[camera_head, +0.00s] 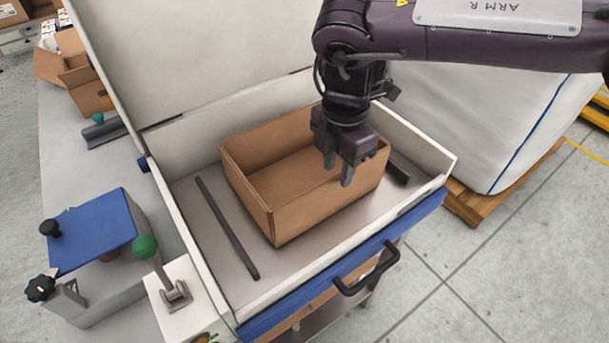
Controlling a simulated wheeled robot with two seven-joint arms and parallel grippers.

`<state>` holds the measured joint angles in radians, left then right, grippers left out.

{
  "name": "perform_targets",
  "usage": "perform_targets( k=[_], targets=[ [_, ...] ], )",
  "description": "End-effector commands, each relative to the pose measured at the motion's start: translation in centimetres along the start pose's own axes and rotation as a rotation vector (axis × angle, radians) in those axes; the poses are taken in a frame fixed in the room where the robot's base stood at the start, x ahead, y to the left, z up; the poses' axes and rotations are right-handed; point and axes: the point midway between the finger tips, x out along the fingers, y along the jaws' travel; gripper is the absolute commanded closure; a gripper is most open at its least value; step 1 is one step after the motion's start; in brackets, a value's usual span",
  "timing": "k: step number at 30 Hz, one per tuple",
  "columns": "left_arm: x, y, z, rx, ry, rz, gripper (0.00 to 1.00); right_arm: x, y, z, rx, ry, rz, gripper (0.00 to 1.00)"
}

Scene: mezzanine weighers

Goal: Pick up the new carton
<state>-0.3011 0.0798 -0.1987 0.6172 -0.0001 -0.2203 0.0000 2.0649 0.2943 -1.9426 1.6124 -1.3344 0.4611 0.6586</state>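The carton (325,208) is an open-topped brown cardboard box, empty where I can see inside. It stands upright on the metal floor of a white tray-like bay (190,235). My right gripper (338,172) comes down from above at the carton's near wall, toward its right end. Its two dark fingers are apart, one on the inner side of the wall's rim and one on the outer side. I cannot tell whether either finger touches the cardboard. The gripper hides part of the carton's right side. My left gripper is not in view.
Dark bars (227,228) lie left and right of the carton. A raised white lid (190,50) stands behind. A black handle (367,270) is on the blue front edge. A blue-topped box (95,235) and green-knobbed lever (145,246) are left. A white bulk bag (480,125) stands right.

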Motion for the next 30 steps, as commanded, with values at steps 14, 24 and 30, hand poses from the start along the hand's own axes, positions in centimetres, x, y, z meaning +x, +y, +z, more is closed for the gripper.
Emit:
perform_targets(
  k=[14, 24, 30],
  targets=[
    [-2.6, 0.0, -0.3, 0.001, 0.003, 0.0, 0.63, 6.0, -0.4, -0.5, -0.003, 0.001, -0.004, 0.66],
    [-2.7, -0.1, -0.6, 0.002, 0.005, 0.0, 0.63, 7.3, -0.3, -0.4, -0.002, 0.0, 0.001, 0.66],
    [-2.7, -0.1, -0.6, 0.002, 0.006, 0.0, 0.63, 7.3, -0.3, -0.4, -0.002, 0.001, 0.0, 0.89]
  ],
)
